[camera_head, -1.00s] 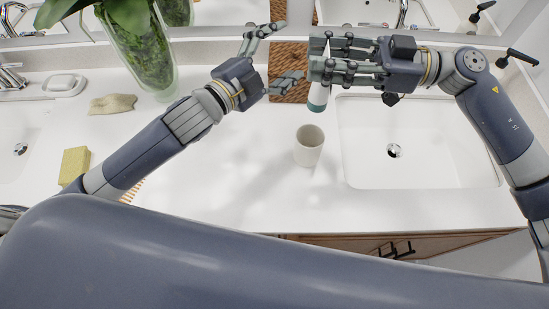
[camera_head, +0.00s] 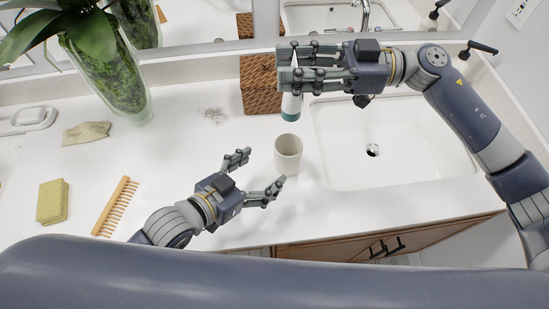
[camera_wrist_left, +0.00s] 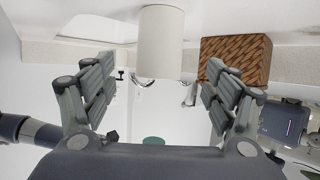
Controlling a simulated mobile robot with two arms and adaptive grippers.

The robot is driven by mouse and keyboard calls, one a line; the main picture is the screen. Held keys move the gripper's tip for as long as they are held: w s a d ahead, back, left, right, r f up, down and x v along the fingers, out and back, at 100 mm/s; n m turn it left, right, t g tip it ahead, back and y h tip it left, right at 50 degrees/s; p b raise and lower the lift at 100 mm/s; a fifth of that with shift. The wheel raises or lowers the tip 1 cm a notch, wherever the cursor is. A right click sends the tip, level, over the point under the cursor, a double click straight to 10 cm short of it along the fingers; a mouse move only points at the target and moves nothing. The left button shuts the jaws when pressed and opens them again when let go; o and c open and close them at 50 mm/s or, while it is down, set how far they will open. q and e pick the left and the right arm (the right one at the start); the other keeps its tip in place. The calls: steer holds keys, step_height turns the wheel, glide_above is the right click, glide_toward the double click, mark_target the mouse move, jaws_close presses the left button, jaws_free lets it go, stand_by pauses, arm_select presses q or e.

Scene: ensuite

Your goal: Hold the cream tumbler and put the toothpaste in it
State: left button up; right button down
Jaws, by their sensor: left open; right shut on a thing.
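The cream tumbler (camera_head: 288,152) stands upright and open-topped on the white counter, left of the sink. My left gripper (camera_head: 262,168) is open at the tumbler's lower left, with its fingers spread towards it and apart from it. In the left wrist view the tumbler (camera_wrist_left: 161,42) shows centred beyond the open fingers. My right gripper (camera_head: 285,68) is shut on the toothpaste (camera_head: 290,107), a white tube with a teal end pointing down. It holds the tube above the counter, behind the tumbler in the head view. The tube's upper part is hidden by the fingers.
A brown woven box (camera_head: 257,85) stands behind the toothpaste. The sink (camera_head: 395,150) lies to the right. A wooden comb (camera_head: 115,207), a yellow sponge (camera_head: 52,201), a beige cloth (camera_head: 86,133) and a glass vase (camera_head: 105,72) are on the left. The counter around the tumbler is clear.

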mark_target(296, 148)
arm_select(q)
steer(key=x, duration=1)
steer(key=shift+w+d, duration=0.3)
steer(key=shift+f, duration=0.1)
steer(key=c, duration=1.3)
